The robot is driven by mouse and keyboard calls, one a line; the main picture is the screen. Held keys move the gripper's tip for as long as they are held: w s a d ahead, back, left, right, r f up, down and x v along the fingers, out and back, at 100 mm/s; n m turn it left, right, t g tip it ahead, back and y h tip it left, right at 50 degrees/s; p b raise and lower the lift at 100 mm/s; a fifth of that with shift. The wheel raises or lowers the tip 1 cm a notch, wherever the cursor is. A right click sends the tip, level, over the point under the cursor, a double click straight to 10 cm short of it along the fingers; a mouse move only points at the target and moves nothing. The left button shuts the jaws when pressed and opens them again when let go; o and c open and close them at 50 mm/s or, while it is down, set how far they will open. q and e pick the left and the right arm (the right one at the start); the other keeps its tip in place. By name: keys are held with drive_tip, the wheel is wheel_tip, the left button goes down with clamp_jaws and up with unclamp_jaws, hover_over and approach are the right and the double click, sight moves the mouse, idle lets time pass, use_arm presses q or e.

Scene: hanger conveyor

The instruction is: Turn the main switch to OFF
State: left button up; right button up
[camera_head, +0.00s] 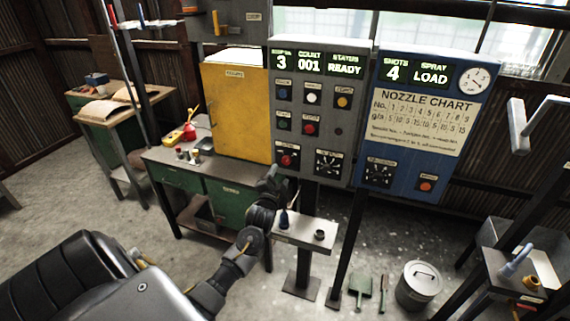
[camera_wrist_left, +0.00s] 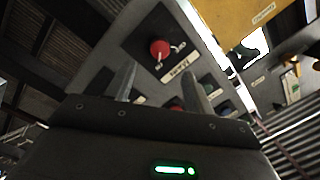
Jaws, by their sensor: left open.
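The grey control panel (camera_head: 312,75) stands in the middle of the head view. A red knob on a dark square plate, apparently the main switch (camera_head: 287,160), is at its lower left. It also shows in the wrist view as a red knob (camera_wrist_left: 160,50) with small white marks and a label that I cannot read surely. Its set position is unclear. My left gripper (camera_head: 272,183) is just below and left of this knob in the head view. In the wrist view the fingers (camera_wrist_left: 160,90) are apart and empty, with the knob beyond them. My right gripper is not seen.
A yellow cabinet door (camera_head: 236,110) adjoins the panel on the left; a blue panel (camera_head: 425,115) stands to the right. A small stand (camera_head: 304,234) with a blue-tipped object is below the gripper. A green bench (camera_head: 180,165) stands behind left. A lidded pot (camera_head: 418,287) is on the floor.

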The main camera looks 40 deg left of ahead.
sight(286, 162)
use_arm(q)
drive_tip(key=p+x, duration=0.1)
drive_tip(key=x, duration=0.5)
drive_tip(key=shift+w, duration=0.1)
drive_tip(key=shift+w+a, duration=0.3)
drive_tip(key=shift+w, duration=0.4)
drive_tip(key=shift+d, duration=0.1)
drive_tip(key=c, duration=1)
